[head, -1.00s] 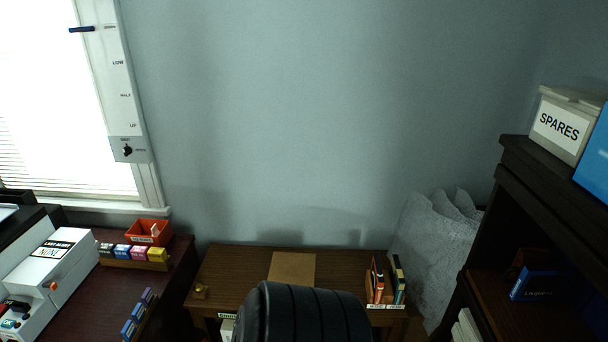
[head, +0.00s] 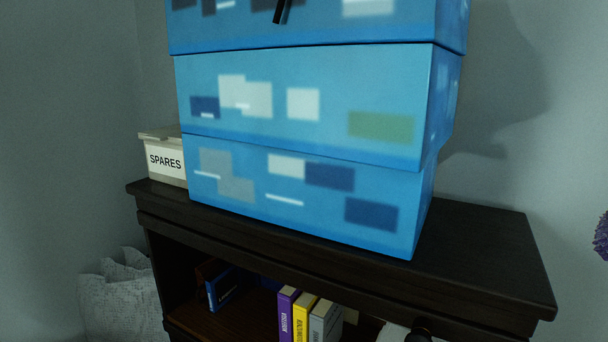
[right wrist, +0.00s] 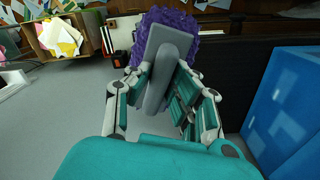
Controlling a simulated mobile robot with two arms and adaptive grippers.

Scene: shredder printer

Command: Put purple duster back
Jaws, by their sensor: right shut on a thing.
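The purple duster has a fluffy purple head (right wrist: 206,50) and a grey handle (right wrist: 171,50) in the right wrist view. My right gripper (right wrist: 165,88) is shut on the grey handle, with its teal and white fingers on both sides of it. The fluffy head is beyond the fingers, partly hidden behind the handle. A piece of the duster's purple head (head: 602,237) also shows at the right edge of the head view, apart from the shelf. My left gripper is in neither current view.
Large blue boxes (head: 300,100) are stacked on a dark shelf unit (head: 480,260). A SPARES box (head: 164,160) stands left of them. Books (head: 286,315) stand on the shelf below. The shelf top right of the boxes is bare. A box of papers (right wrist: 60,38) shows in the wrist view.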

